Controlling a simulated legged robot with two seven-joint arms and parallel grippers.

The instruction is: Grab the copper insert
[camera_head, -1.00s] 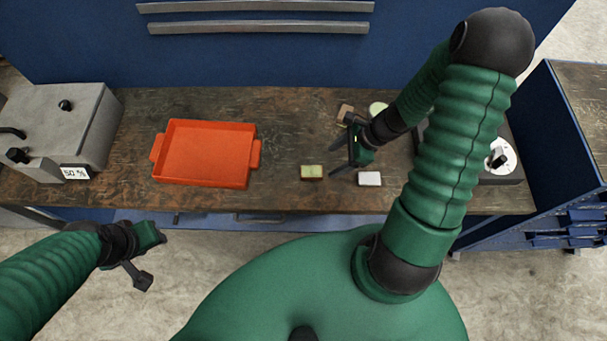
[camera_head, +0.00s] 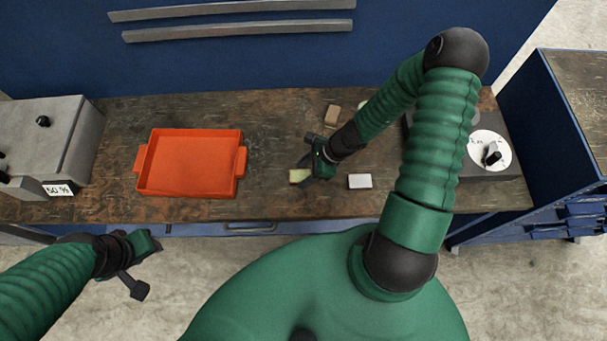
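A small brown, copper-coloured block (camera_head: 332,114), which looks like the copper insert, lies on the workbench behind my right gripper. My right gripper (camera_head: 305,168) is low over the bench, at a yellow-green block (camera_head: 298,176). It partly covers that block, and I cannot tell whether its fingers touch it or how far apart they are. The copper block is apart from the gripper. My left gripper (camera_head: 148,268) is open and empty in front of the bench, off its edge.
A white block (camera_head: 360,181) lies right of my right gripper. An orange tray (camera_head: 190,190) stands on the left of the bench (camera_head: 270,115). A grey machine (camera_head: 50,130) is at the far left. A device with a white dial (camera_head: 489,152) stands at right, partly behind my arm.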

